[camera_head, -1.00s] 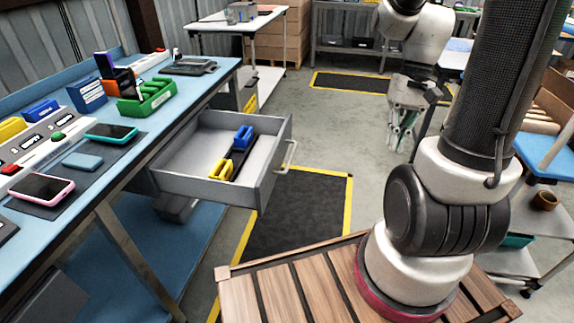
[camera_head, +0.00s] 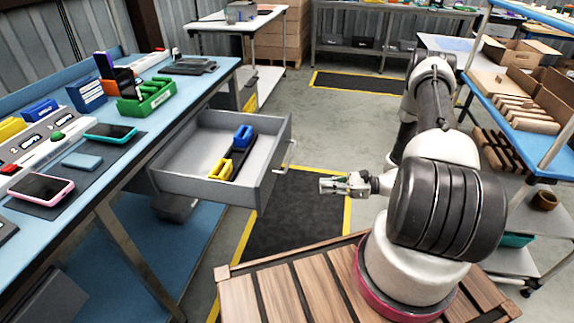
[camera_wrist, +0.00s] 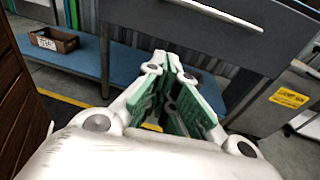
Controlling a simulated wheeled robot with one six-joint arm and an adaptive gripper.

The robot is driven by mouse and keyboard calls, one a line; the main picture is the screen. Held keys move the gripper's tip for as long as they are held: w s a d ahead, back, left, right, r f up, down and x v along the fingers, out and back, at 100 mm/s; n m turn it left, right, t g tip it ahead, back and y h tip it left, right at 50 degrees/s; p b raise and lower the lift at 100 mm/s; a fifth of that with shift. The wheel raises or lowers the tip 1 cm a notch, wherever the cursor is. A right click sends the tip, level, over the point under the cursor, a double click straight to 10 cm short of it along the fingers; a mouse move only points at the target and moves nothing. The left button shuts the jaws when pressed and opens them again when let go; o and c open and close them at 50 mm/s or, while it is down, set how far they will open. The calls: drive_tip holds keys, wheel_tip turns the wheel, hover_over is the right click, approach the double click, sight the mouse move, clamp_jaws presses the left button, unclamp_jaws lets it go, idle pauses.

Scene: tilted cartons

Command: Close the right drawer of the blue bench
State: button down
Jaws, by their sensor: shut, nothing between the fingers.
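The right drawer (camera_head: 213,190) of the blue bench (camera_head: 158,124) is pulled out, with a grey front and a pale bar handle (camera_head: 284,157) on its right. Blue and yellow blocks (camera_head: 232,150) lie inside it. My gripper (camera_head: 324,185) is shut and empty, to the right of the drawer front and apart from it, pointing left toward it. In the wrist view my green-padded fingers (camera_wrist: 172,95) point ahead, with the dark drawer front (camera_wrist: 235,38) and part of its handle (camera_wrist: 225,14) above and to the right.
The bench's blue lower shelf (camera_head: 170,250) runs below the drawer. A wooden-topped surface (camera_head: 285,290) is in front. A rack with blue shelves (camera_head: 515,115) stands at the right. The floor mat (camera_head: 300,215) beside the drawer is clear.

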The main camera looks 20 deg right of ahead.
drive_tip(key=w+d+r+m+t, duration=0.1)
drive_tip(key=w+r+t, duration=0.15)
drive_tip(key=w, duration=0.25)
approach(279, 163)
drive_tip(key=x, duration=0.7)
drive_tip(key=shift+a, duration=0.1)
